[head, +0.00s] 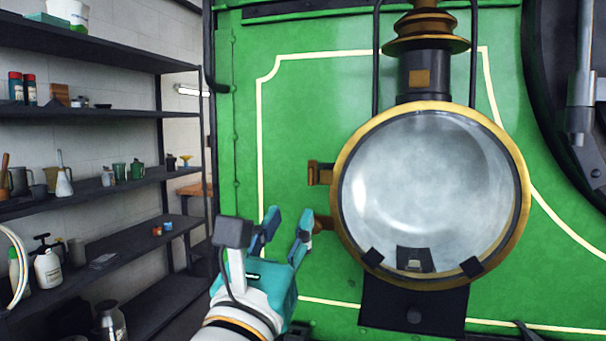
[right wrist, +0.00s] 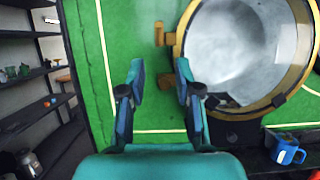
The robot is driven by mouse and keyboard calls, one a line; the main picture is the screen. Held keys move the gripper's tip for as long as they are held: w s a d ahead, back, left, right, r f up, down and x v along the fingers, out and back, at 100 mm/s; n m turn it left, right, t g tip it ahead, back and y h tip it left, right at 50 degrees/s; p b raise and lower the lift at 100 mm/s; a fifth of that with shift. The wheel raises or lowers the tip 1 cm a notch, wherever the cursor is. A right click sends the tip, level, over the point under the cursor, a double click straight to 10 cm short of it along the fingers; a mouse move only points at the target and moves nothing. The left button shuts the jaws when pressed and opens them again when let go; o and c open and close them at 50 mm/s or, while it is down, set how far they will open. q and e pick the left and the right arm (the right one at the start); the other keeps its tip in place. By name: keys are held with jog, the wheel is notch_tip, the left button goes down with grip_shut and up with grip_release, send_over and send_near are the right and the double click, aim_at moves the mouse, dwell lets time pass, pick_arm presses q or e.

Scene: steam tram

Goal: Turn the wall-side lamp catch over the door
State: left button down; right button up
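The lamp (head: 430,190) has a round glass door with a brass rim (head: 523,190) and is mounted on the green tram front. On its wall-side edge, a brass fitting (head: 320,173) sticks out left; it also shows in the right wrist view (right wrist: 159,34). A second brass piece (head: 322,223) sits lower on that edge, partly hidden by a finger. I cannot tell which one is the catch. My right gripper (head: 288,222) is open and empty, below and left of the upper fitting. Its fingers (right wrist: 161,72) point toward the green panel. My left gripper is out of view.
A dark shelf rack (head: 95,185) with bottles and mugs stands along the wall at left. A black bracket (head: 413,305) sits under the lamp. A blue mug (right wrist: 287,152) shows low right in the wrist view. The green panel (head: 295,120) left of the lamp is clear.

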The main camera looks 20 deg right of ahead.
aim_at(310, 176)
jog(key=p+x, duration=0.2)
jog(key=x, duration=0.8)
jog(key=shift+w+d+r+p, duration=0.1)
jog(key=shift+w+d+p, duration=0.1)
jog(key=shift+w+p, duration=0.15)
